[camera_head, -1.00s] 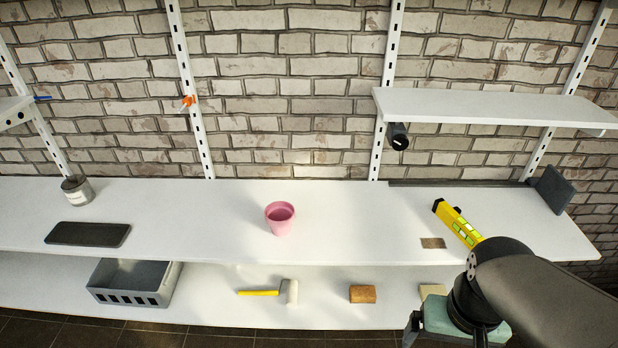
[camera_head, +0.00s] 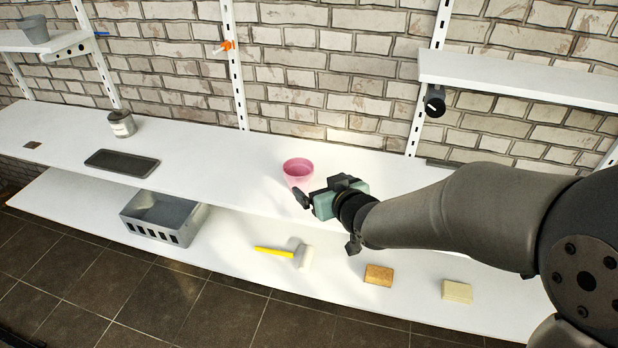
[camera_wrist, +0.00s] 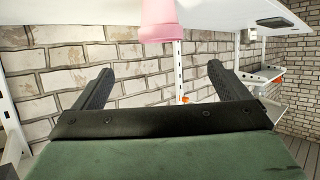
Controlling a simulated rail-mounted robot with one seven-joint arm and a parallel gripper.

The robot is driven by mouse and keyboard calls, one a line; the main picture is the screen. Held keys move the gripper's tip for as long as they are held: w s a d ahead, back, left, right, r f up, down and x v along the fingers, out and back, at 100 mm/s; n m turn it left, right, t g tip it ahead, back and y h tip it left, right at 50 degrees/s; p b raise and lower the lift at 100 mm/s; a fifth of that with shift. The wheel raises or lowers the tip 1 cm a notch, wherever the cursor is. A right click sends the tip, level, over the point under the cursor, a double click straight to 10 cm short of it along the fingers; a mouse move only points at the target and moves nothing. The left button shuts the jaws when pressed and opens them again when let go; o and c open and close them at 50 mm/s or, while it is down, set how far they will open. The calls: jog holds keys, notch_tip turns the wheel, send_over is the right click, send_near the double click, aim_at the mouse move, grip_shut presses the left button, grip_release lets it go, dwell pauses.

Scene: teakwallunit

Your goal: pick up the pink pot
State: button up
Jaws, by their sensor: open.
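The pink pot (camera_head: 298,173) stands upright on the upper white shelf in the head view, its lower part partly hidden by my gripper. In the wrist view the pink pot (camera_wrist: 157,20) is at the top edge, partly cut off, beyond the fingers and not between them. My gripper (camera_head: 328,222) is open and empty, close to the pot on its near right side, around the shelf's front edge. Its two dark fingers (camera_wrist: 160,72) are spread wide in the wrist view. The exact gap to the pot cannot be told.
A dark tray (camera_head: 122,163) and a grey can (camera_head: 121,124) stand left on the upper shelf (camera_head: 225,165). Below are a grey bin (camera_head: 163,217), a mallet (camera_head: 304,257), a brown block (camera_head: 378,275) and a pale block (camera_head: 457,291). A small wall shelf (camera_head: 520,78) is at right.

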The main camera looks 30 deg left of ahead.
send_near(294, 165)
jog(key=shift+p+x, duration=0.45)
jog(key=shift+x, duration=0.35)
jog(key=shift+p+x, duration=0.55)
jog(key=shift+x, duration=2.05)
jog(key=c, duration=1.1)
